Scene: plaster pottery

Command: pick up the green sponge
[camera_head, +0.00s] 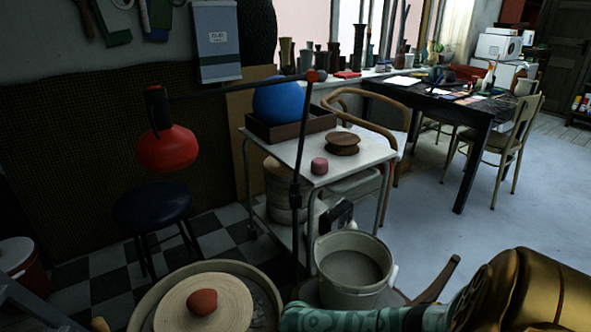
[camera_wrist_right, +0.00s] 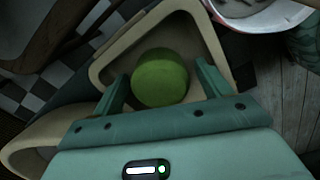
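The green sponge (camera_wrist_right: 160,77) is round and shows in the right wrist view only. It lies inside a cream, roughly triangular rim (camera_wrist_right: 207,38). My right gripper (camera_wrist_right: 162,83) is open, with one teal finger on each side of the sponge in the picture. The left finger appears close to the sponge's edge, and a small gap shows at the right finger. I cannot tell the height between fingers and sponge. I do not see the sponge in the head view. My left gripper is not in view.
In the head view, a potter's wheel (camera_head: 178,306) bears a reddish lump (camera_head: 202,302). A grey bucket (camera_head: 352,268) stands right of it. Behind are a white trolley (camera_head: 290,152) and a dark stool (camera_head: 151,205). Open floor (camera_head: 440,225) lies to the right.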

